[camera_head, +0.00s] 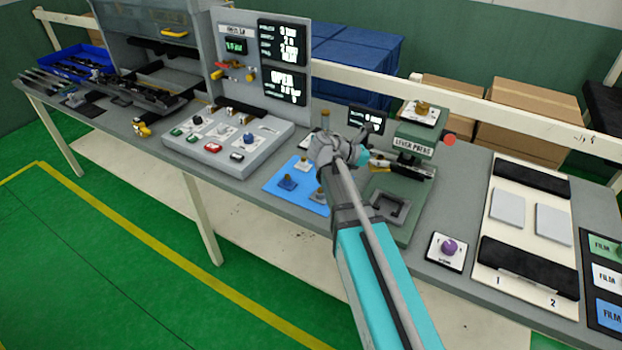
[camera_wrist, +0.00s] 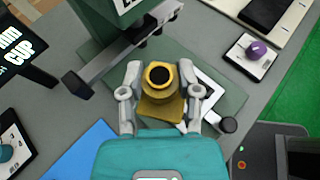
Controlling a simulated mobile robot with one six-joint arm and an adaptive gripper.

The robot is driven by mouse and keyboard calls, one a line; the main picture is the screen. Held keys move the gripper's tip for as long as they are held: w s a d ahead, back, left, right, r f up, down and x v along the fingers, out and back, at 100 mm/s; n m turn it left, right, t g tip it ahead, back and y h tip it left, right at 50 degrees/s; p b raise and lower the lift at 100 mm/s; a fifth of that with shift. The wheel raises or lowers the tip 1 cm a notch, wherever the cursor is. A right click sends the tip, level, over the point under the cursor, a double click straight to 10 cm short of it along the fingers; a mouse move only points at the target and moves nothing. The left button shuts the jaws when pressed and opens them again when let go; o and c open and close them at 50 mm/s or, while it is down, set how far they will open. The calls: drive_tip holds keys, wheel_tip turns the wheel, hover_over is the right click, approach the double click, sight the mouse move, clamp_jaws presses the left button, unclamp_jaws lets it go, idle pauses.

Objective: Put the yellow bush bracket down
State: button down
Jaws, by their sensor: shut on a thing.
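In the wrist view the yellow bush bracket (camera_wrist: 172,107), with a round bush with a dark hole on top, sits between the two fingers of my gripper (camera_wrist: 159,84). The fingers are shut on it. It is over or near the green base of the lever press; I cannot tell whether it touches anything below. In the head view my gripper (camera_head: 340,148) is between the blue mat (camera_head: 272,187) and the lever press (camera_head: 413,138). The bracket is largely hidden there by the gripper.
Several small bush parts stand on the blue mat. A grey frame-like fixture (camera_head: 388,208) lies on the press base. A purple knob box (camera_head: 449,250) is to its right. A grey button console (camera_head: 225,142) stands left of the mat. Little bench is clear around the press.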

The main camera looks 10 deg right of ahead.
drive_tip(key=shift+d, duration=0.2)
drive_tip(key=w+a+f+n+t+b, duration=0.1)
drive_tip(key=a+f+n+t+b, duration=0.2)
drive_tip(key=a, duration=1.3)
drive_tip(key=shift+w+a+f+t+y+b, duration=0.2)
drive_tip(key=shift+f+t+y+b, duration=0.1)
drive_tip(key=shift+y+b, duration=0.1)
drive_tip(key=w+d+f+b, duration=0.1)
drive_tip(key=w+f+b, duration=0.1)
drive_tip(key=w, duration=0.1)
drive_tip(key=w+d+f+b, duration=0.2)
drive_tip(key=w+f+b, duration=0.1)
drive_tip(key=w, duration=0.1)
drive_tip(key=w+d+f+b, duration=0.2)
drive_tip(key=w+f+b, duration=0.1)
drive_tip(key=w, duration=0.1)
drive_tip(key=shift+w+f, duration=0.1)
drive_tip(key=shift+f, duration=0.1)
drive_tip(key=shift+w+d+f+b, duration=0.25)
drive_tip(key=shift+w+f+b, duration=0.1)
drive_tip(key=shift+b, duration=0.15)
